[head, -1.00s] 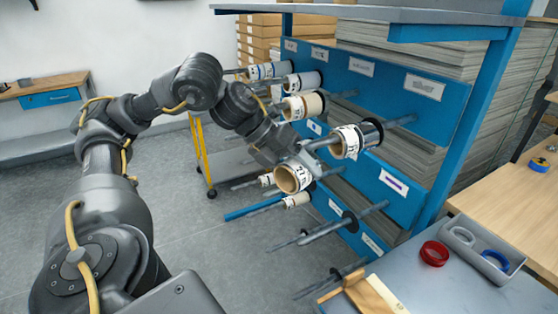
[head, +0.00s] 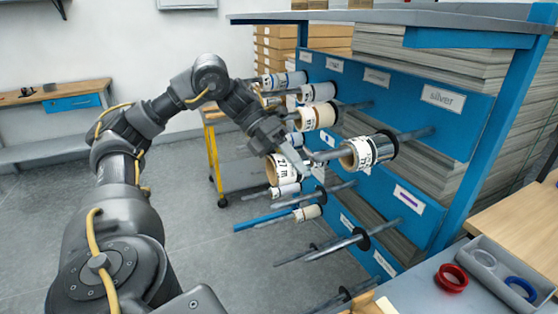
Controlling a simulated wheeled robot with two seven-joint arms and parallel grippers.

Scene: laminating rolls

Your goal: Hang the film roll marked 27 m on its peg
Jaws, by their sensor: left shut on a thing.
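My left gripper (head: 285,146) is shut on a film roll (head: 279,171) with a tan core and a white label that reads "27 m". It holds the roll in the air in front of the blue peg rack (head: 455,125). The roll is left of the silver-labelled peg, which carries another roll (head: 368,152). A bare peg (head: 330,192) with a dark flange sticks out below, towards the purple-marked label (head: 409,199). Another bare peg (head: 325,249) is lower down. The gripper partly hides the roll's upper side. My right gripper is out of view.
Several rolls hang close by on the upper pegs, including a cream one (head: 316,117); a smaller roll (head: 307,212) hangs lower. A grey bench (head: 420,290) at lower right holds a red tape ring (head: 451,278) and a tray (head: 515,255). Open floor lies left of the rack.

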